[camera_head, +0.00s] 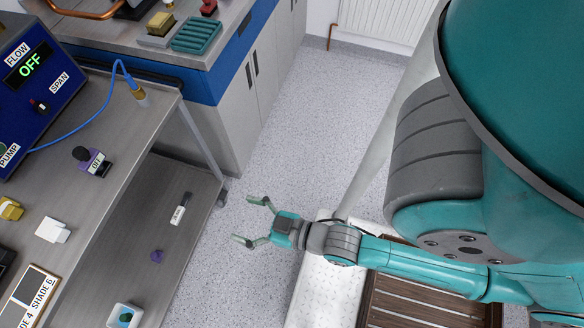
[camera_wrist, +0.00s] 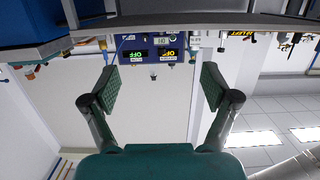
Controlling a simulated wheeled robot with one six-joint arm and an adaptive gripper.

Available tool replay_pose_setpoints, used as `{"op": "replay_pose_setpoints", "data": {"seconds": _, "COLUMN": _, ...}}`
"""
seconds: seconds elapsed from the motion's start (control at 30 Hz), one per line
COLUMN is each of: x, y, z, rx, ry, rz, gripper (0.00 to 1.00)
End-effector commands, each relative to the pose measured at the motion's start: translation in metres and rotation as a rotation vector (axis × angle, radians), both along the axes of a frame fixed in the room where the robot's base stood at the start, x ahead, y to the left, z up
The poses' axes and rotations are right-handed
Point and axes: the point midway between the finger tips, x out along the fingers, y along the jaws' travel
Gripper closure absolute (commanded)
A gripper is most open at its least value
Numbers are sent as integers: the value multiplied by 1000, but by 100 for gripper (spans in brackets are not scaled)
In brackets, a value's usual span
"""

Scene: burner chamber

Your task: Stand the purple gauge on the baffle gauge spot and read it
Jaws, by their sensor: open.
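My gripper (camera_head: 256,221) is open and empty, held out over the floor to the right of the metal cart (camera_head: 62,248). In the wrist view its two fingers (camera_wrist: 160,88) are spread wide with nothing between them. A small purple piece (camera_head: 157,256) lies on the cart's lower shelf; it is too small to tell whether it is the gauge. A purple block with a dark knob and a white label (camera_head: 96,162) stands on the cart's top. I cannot pick out the baffle gauge spot in either view.
A blue analyser box (camera_head: 40,75) reading OFF stands on the cart, with a blue hose and probe (camera_head: 137,92). A white-labelled bottle (camera_head: 181,208) lies on the lower shelf. A counter (camera_head: 215,75) with a teal rack (camera_head: 197,35) stands behind. Floor between is clear.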

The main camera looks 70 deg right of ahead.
Motion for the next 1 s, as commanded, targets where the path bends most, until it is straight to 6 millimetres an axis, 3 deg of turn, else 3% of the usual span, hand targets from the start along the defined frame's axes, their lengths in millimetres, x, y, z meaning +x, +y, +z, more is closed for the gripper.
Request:
{"op": "replay_pose_setpoints", "data": {"seconds": 0.03, "x": -21, "y": 0, "z": 2, "rx": 0, "ry": 18, "rz": 0, "gripper": 14}}
{"op": "replay_pose_setpoints", "data": {"seconds": 0.2, "x": -75, "y": 0, "z": 16, "rx": 0, "ry": 57, "rz": 0, "gripper": 14}}
{"op": "replay_pose_setpoints", "data": {"seconds": 0.4, "x": -117, "y": 0, "z": 35, "rx": 0, "ry": 89, "rz": 0, "gripper": 14}}
{"op": "replay_pose_setpoints", "data": {"seconds": 0.5, "x": -128, "y": 0, "z": 42, "rx": 0, "ry": 95, "rz": 0, "gripper": 14}}
{"op": "replay_pose_setpoints", "data": {"seconds": 0.57, "x": -131, "y": 0, "z": 44, "rx": 0, "ry": 98, "rz": 0, "gripper": 3}}
{"op": "replay_pose_setpoints", "data": {"seconds": 0.87, "x": -132, "y": 0, "z": 45, "rx": 3, "ry": 98, "rz": -1, "gripper": 3}}
{"op": "replay_pose_setpoints", "data": {"seconds": 1.0, "x": -122, "y": 2, "z": 39, "rx": 92, "ry": 93, "rz": -5, "gripper": 3}}
